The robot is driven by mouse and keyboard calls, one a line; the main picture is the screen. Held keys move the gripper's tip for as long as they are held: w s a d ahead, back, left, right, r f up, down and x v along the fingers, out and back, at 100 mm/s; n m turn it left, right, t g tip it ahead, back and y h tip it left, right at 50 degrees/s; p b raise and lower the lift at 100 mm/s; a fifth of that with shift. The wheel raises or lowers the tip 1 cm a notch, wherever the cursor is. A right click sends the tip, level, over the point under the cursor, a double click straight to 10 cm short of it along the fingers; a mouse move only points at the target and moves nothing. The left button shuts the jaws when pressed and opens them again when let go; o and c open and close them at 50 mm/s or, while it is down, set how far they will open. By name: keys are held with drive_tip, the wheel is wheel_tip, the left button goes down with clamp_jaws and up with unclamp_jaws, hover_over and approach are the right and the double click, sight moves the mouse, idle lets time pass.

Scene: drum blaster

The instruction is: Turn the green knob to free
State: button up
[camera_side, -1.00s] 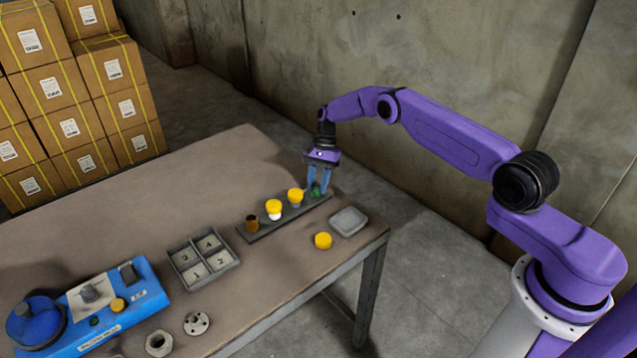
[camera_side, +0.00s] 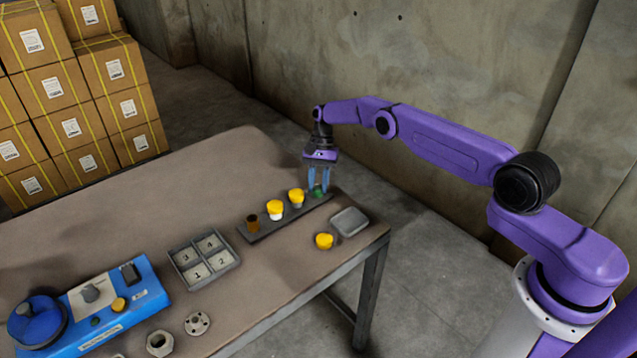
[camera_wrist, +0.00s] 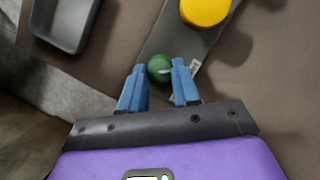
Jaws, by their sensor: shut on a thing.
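The green knob (camera_wrist: 159,68) is a round green piece with a small pale mark on top, at the end of a grey strip (camera_wrist: 172,40). In the side view the green knob (camera_side: 318,192) sits at the strip's far right end, partly hidden by my fingers. My gripper (camera_wrist: 159,72) has its two blue fingers on either side of the knob and is shut on it. In the side view my gripper (camera_side: 318,187) points down at the knob from above. A small white label (camera_wrist: 195,65) lies on the strip beside the right finger. Its text is unreadable.
Two yellow-capped pieces (camera_side: 275,207) (camera_side: 296,196) and a brown cylinder (camera_side: 253,223) stand along the strip. A loose yellow piece (camera_side: 324,241) and a grey tray (camera_side: 349,221) are near the table edge. A numbered box (camera_side: 204,260) and a blue machine (camera_side: 112,309) stand left.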

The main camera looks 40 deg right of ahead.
drive_tip(key=o, duration=1.1)
drive_tip(key=shift+c, duration=0.2)
drive_tip(key=shift+v, duration=2.6)
wheel_tip(320, 180, up, 7)
